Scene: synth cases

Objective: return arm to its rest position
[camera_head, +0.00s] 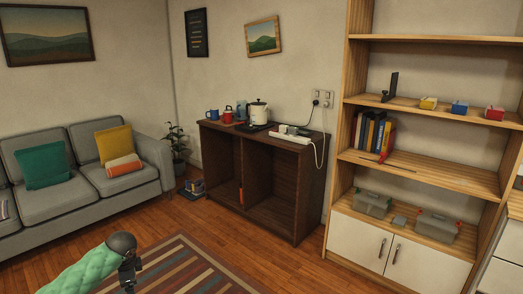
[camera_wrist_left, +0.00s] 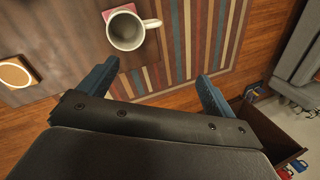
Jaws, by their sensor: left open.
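My left arm in a green quilted sleeve comes in at the bottom left of the head view. Its dark left gripper (camera_head: 128,274) is above the striped rug, at the picture's lower edge. In the left wrist view the two blue fingers of the left gripper (camera_wrist_left: 158,70) are spread apart with nothing between them. A pale mug (camera_wrist_left: 126,31) stands upright on a dark wooden surface (camera_wrist_left: 60,45), just beyond the left-hand finger and apart from it. A pink coaster (camera_wrist_left: 112,13) is partly hidden beneath the mug. My right gripper is not in view.
A striped rug (camera_head: 185,265) covers the floor. A grey sofa (camera_head: 50,205) stands left, a dark cabinet (camera_head: 300,185) with kettle (camera_head: 258,112) and mugs at the back, a wooden shelf unit (camera_head: 430,170) right. Wooden floor (camera_head: 310,275) between them is clear.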

